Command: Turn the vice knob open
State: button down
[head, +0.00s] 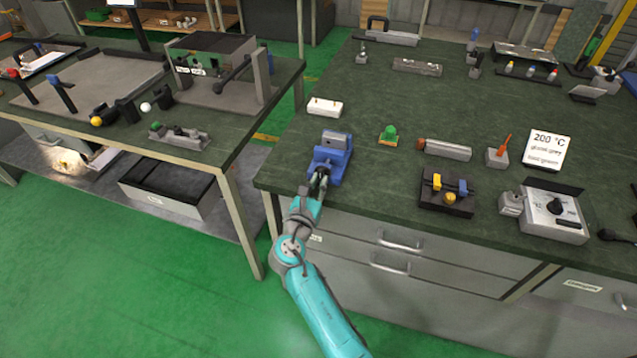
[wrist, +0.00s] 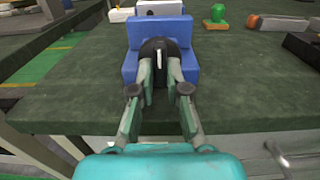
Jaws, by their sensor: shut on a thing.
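The blue vice (head: 330,156) stands near the front left corner of the right-hand bench. It also shows in the wrist view (wrist: 184,32), straight ahead of my gripper. My gripper (head: 320,178) is at the front face of the vice. In the wrist view my gripper (wrist: 160,62) has its two fingers on either side of the dark round vice knob (wrist: 158,45), shut on it. A thin light bar shows in front of the knob between the fingers. The fingertips partly hide the knob's sides.
A white block (head: 324,107) lies behind the vice, and a green knobbed piece (head: 389,136) is to its right. A black fixture with yellow parts (head: 447,192) and a heater box with a dial (head: 553,214) stand further right. The bench's front edge lies below my gripper.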

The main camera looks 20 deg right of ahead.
jog(key=c, duration=1.2)
grip_release()
jog(key=shift+o, duration=0.2)
jog(key=shift+s+a, duration=0.1)
jog(key=v, duration=1.1)
jog(key=shift+s+a, duration=0.2)
jog(key=shift+s, duration=0.15)
jog(key=shift+f, duration=0.1)
